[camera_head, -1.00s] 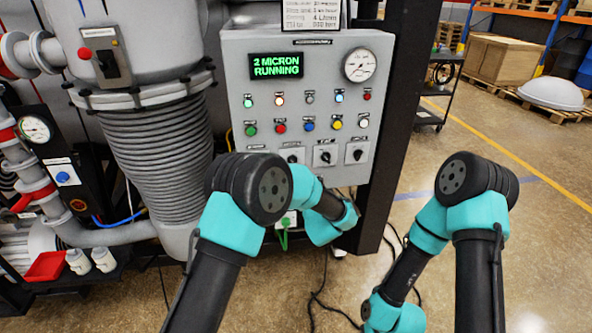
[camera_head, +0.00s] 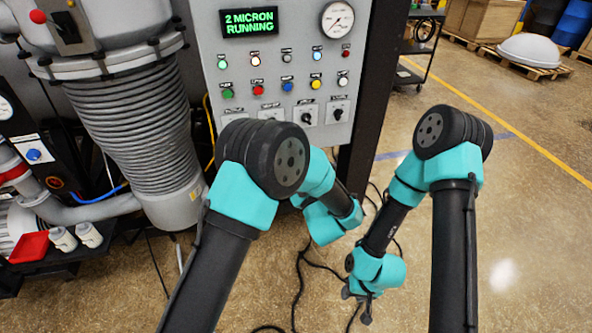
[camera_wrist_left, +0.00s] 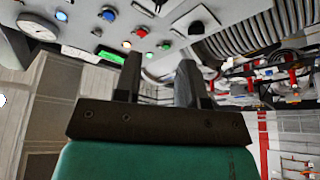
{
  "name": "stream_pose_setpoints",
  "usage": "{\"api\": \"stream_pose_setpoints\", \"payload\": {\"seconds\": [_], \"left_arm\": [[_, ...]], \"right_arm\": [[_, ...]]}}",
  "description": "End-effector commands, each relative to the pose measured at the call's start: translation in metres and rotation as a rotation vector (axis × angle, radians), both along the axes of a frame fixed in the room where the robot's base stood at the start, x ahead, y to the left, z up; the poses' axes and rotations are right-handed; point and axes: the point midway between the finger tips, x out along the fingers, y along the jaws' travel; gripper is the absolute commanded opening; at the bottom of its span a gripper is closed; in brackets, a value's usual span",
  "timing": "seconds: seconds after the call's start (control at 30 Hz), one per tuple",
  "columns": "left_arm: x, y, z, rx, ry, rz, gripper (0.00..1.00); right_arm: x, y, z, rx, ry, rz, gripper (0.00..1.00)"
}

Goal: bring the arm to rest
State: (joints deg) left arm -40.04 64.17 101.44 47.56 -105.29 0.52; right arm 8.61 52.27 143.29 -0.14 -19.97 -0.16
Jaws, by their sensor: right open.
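My right gripper (camera_head: 357,303) hangs at the end of the teal and black right arm in the head view. It is open and empty, above the bare floor in front of the control panel. My left arm reaches toward the panel's lower part. Its own links hide its gripper in the head view. In the left wrist view my left gripper (camera_wrist_left: 160,78) shows two dark fingers standing apart with nothing between them. The grey control panel (camera_head: 207,45) carries buttons, lamps and a gauge. Its green display (camera_head: 249,22) reads "2 MICRON RUNNING".
A ribbed bellows column (camera_head: 135,120) stands left of the panel, with a red tray (camera_head: 29,247) and white fittings low beside it. A dark post (camera_head: 375,90) stands right of the panel. Black cables (camera_head: 298,285) lie on the floor. Open floor lies to the right.

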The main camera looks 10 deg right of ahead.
Motion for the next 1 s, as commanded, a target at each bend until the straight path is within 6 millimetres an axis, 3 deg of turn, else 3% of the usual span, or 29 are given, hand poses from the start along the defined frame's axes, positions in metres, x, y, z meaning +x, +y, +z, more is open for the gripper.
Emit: {"api": "stream_pose_setpoints", "payload": {"seconds": [0.3, 0.47, 0.63, 0.77, 0.87, 1.0], "left_arm": [[0.001, 0.002, -0.001, 0.002, 0.006, -0.002, 0.37], [0.014, 0.022, -0.019, 0.017, 0.085, -0.037, 0.37], [0.033, 0.072, -0.07, 0.049, 0.299, -0.132, 0.37], [0.032, 0.119, -0.121, 0.065, 0.52, -0.227, 0.37], [0.019, 0.154, -0.161, 0.067, 0.696, -0.3, 0.37], [-0.018, 0.199, -0.211, 0.052, 0.948, -0.405, 0.37]], "right_arm": [[0.0, 0.0, 0.0, 0.0, 0.0, 0.0, 0.43], [0.0, 0.0, 0.0, 0.0, 0.0, 0.0, 0.43], [0.0, 0.0, 0.0, 0.0, 0.0, 0.0, 0.43], [0.0, 0.0, 0.0, 0.0, 0.0, 0.0, 0.43], [0.0, 0.0, 0.0, 0.0, 0.0, 0.0, 0.43], [0.0, 0.0, 0.0, 0.0, 0.0, 0.0, 0.43]]}}
